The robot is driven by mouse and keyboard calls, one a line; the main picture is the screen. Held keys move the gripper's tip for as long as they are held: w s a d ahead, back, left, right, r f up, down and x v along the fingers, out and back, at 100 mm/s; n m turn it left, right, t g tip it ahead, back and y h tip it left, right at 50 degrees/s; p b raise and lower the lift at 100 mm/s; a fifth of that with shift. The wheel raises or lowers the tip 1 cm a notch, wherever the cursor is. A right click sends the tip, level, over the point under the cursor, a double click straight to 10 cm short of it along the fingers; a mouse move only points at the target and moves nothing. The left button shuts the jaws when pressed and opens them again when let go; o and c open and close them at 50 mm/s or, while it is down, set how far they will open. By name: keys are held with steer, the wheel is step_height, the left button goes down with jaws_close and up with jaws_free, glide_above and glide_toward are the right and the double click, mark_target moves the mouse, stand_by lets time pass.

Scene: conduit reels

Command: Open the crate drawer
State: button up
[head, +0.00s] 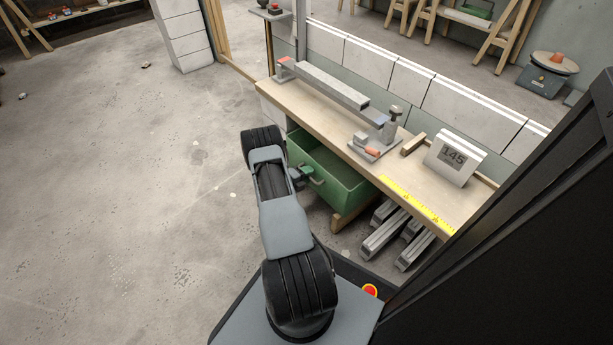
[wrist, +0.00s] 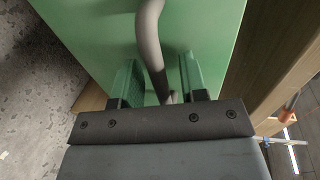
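The green crate drawer (head: 343,197) is pulled out from under the wooden workbench (head: 318,118), and its hollow inside shows in the head view. Its green front face (wrist: 205,25) fills much of the wrist view. A grey curved handle (wrist: 150,35) stands on that face; its end also shows in the head view (head: 317,182). My gripper (wrist: 160,82) is at the handle, with one green finger on each side of the bar. The fingers are apart, with a gap beside the bar. Their exact contact with the handle is hard to tell.
The concrete floor to the left is mostly clear.

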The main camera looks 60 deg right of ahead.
steer(key=shift+c, duration=0.4)
jaws_close()
